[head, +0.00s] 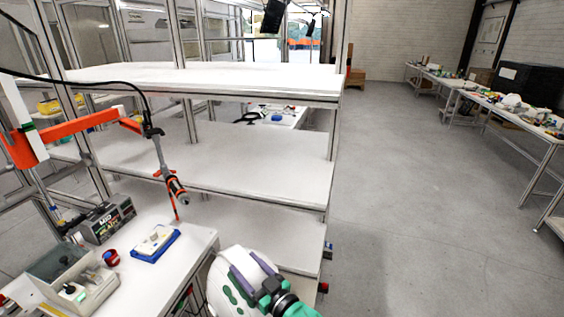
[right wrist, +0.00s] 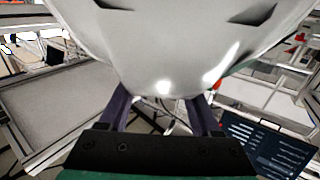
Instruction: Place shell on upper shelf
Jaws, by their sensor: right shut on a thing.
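The white helmet shell (head: 222,270) is at the bottom middle of the head view, in front of the shelf's lower boards. My right gripper (head: 250,272) is shut on it, with purple fingers against the shell. In the right wrist view the shell (right wrist: 165,50) fills the upper middle, and my right gripper's fingers (right wrist: 160,108) reach its near edge. The shelf rack has a white upper shelf (head: 230,78), a middle shelf (head: 240,150) and a lower shelf (head: 265,232); their visible tops look mostly bare. My left gripper is not in view.
A white workbench (head: 185,232) at the lower left carries a blue-based tray (head: 155,243), a power unit (head: 103,220) and a parts box (head: 75,280). A screwdriver tool (head: 172,180) hangs above it. The grey floor (head: 400,210) on the right is clear. Benches (head: 500,108) stand far right.

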